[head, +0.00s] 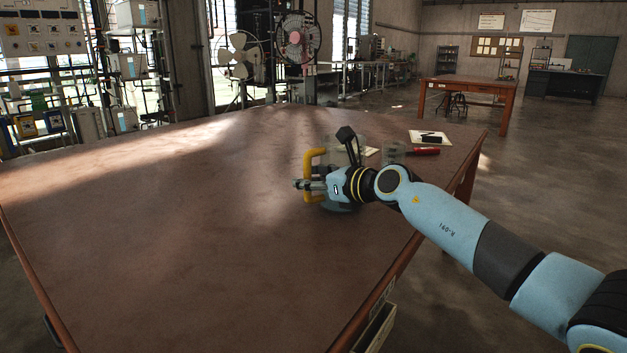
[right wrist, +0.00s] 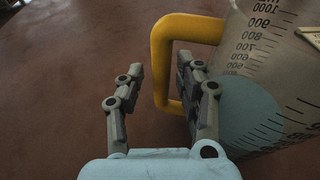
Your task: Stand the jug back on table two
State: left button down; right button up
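The jug (right wrist: 262,75) is clear, with dark measuring marks, a bluish lower part and a yellow handle (right wrist: 160,60). In the head view the jug (head: 340,207) stands on the large brown table (head: 170,230) near its right side, partly hidden behind my right gripper (head: 301,184). In the right wrist view my right gripper (right wrist: 160,75) is open, with the handle's grip bar between its fingers. One finger is inside the handle loop, and small gaps show beside the bar. My left gripper is in neither view.
A red-handled tool (head: 425,151) and a pale pad (head: 430,137) with a dark item on it lie beyond the jug. A second, orange-brown table (head: 465,82) stands farther back at the right, across open floor. The left of the near table is clear.

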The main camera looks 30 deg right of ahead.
jog(key=shift+s+d+r, duration=0.1)
jog(key=shift+s+r, duration=0.05)
jog(key=shift+r, duration=0.05)
jog(key=p+v, duration=0.4)
jog(key=v, duration=0.7)
jog(key=shift+s, duration=0.35)
